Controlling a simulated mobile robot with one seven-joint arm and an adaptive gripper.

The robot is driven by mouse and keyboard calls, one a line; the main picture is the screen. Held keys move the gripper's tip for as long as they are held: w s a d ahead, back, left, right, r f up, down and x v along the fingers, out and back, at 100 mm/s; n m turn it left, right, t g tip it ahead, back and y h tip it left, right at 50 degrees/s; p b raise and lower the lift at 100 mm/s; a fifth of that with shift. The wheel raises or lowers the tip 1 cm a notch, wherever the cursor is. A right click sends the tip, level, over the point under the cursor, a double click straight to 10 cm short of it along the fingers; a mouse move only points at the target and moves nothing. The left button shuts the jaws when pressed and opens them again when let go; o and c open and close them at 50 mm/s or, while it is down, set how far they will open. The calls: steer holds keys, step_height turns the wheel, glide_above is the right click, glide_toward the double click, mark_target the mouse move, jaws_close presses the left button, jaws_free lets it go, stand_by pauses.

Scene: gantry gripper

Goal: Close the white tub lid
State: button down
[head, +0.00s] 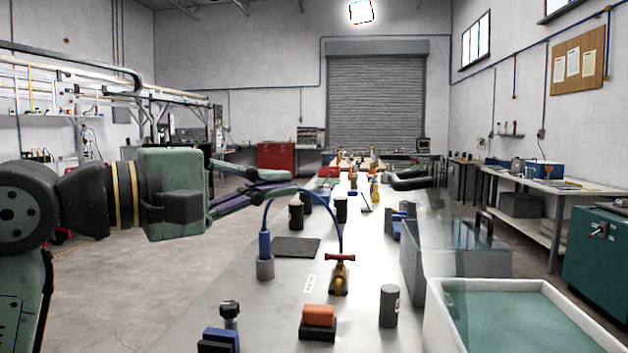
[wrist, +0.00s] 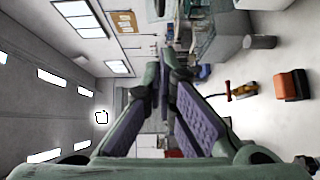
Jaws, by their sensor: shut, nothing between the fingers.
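The white tub (head: 436,318) stands at the lower right of the head view, on the right side of the long bench. Its top is open, and teal shows inside. A clear, see-through panel (head: 436,232) stands raised at the tub's far side and looks like its lid. Part of a white rim, likely the tub's, shows at the top of the wrist view (wrist: 255,5). My gripper (head: 293,182) is in the air over the left side of the bench, well left of the tub. Its fingers (wrist: 164,77) are together and empty.
A grey box with a handle (head: 492,262) stands just behind the tub. A dark cylinder (head: 389,306), an orange-topped block (head: 319,316), a yellow clamp-like tool (head: 339,277) and a blue hose arch (head: 340,215) stand on the bench (head: 265,300). Open floor lies left.

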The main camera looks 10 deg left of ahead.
steer(key=w+d+p, duration=0.3)
steer(key=w+d, duration=0.3)
steer(key=d, duration=0.4)
steer(key=shift+d+p, duration=0.3)
steer(key=shift+d, duration=0.1)
